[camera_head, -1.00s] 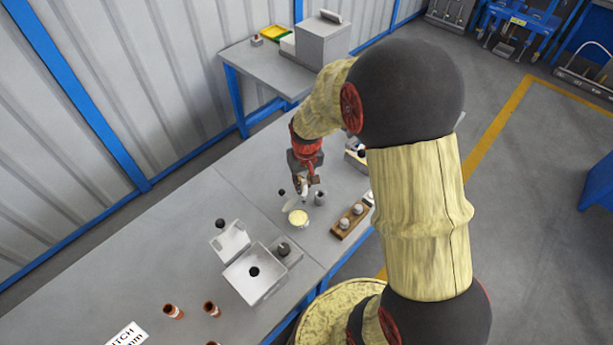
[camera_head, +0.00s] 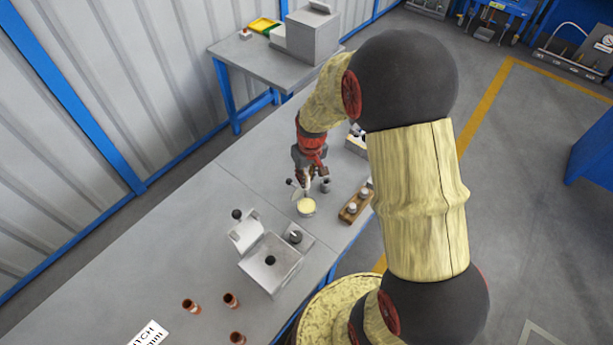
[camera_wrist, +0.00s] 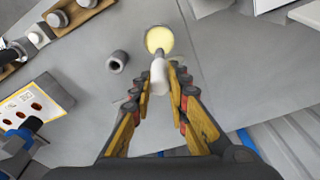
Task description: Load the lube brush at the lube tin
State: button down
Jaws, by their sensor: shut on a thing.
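The lube tin (camera_head: 306,206) is a small round tin with pale yellow contents, on the grey bench. It also shows at the top of the wrist view (camera_wrist: 159,36). My gripper (camera_head: 308,188) is above the bench, pointing down close behind the tin. In the wrist view my gripper (camera_wrist: 161,82) is shut on the lube brush (camera_wrist: 159,76), a pale, whitish piece between the fingertips. The brush's far end lines up with the tin's near edge. I cannot tell whether it touches the lube; the bristles are not clearly visible.
A dark hollow cylinder (camera_head: 325,185) stands close beside the tin. A wooden rack (camera_head: 346,215) with pale knobs is to the right.

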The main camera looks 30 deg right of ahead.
aim_at(307, 188)
jog(key=shift+f+b, duration=1.7)
jog(key=shift+f, duration=1)
jog(key=shift+f+b, duration=0.3)
jog(key=shift+f, duration=0.25)
jog(key=shift+r+p, duration=2.5)
jog(key=shift+r, duration=1.1)
jog(key=shift+d+f, duration=0.1)
